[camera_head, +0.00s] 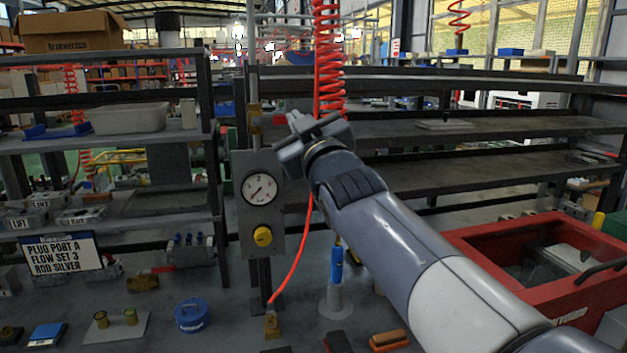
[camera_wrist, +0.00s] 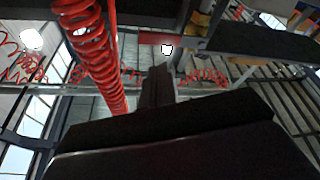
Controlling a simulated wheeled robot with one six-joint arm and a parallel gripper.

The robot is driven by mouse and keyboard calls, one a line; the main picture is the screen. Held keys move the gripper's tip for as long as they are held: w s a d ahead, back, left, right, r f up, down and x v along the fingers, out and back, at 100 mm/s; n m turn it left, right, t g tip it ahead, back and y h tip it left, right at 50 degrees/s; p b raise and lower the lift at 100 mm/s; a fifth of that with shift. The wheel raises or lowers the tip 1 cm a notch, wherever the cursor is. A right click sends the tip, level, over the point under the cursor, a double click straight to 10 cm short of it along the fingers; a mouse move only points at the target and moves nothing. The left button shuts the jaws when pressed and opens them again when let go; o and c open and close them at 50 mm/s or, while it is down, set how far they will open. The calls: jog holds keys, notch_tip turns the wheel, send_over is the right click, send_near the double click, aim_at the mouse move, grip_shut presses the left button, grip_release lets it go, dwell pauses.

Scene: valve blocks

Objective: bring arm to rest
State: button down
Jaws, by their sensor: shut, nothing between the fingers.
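My gripper (camera_head: 297,122) is raised in the middle of the head view, in front of the shelves and close to the red coiled hose (camera_head: 328,60). It is shut and empty. My arm reaches up to it from the lower right. In the wrist view my gripper (camera_wrist: 158,75) points up toward the ceiling, and the red coiled hose (camera_wrist: 95,50) hangs just left of it. Whether gripper and hose touch cannot be told.
A panel with a gauge (camera_head: 259,189) and yellow knob (camera_head: 262,236) stands just below my gripper. A red toolbox (camera_head: 480,240) is at the right. The right shelves (camera_head: 470,135) are mostly bare.

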jog(key=w+a+r+n+g+p, duration=0.1)
jog(key=a+r+n+p, duration=0.1)
jog(key=p, duration=0.3)
jog(key=w+a+r+n+g+y+p, duration=0.1)
jog(key=a+r+n+p, duration=0.1)
jog(key=n+p, duration=0.2)
jog(key=w+a+r+n+g+y+p, duration=0.1)
jog(key=a+n+p, duration=0.1)
jog(key=p, duration=0.4)
jog(key=shift+r+n, duration=0.4)
jog(key=shift+n, duration=0.5)
jog(key=n+p, duration=0.1)
jog(key=a+n+g+p, duration=0.1)
jog(key=p, duration=0.1)
jog(key=shift+s+a+r+n, duration=0.15)
jog(key=shift+a+n, duration=0.1)
jog(key=shift+n, duration=0.05)
jog(key=shift+s+a+f+n+g+p, duration=0.1)
jog(key=shift+a+f+n+g+p, duration=0.2)
jog(key=shift+n+p, duration=0.25)
jog(key=shift+d+b, duration=0.1)
jog(key=shift+b, duration=0.25)
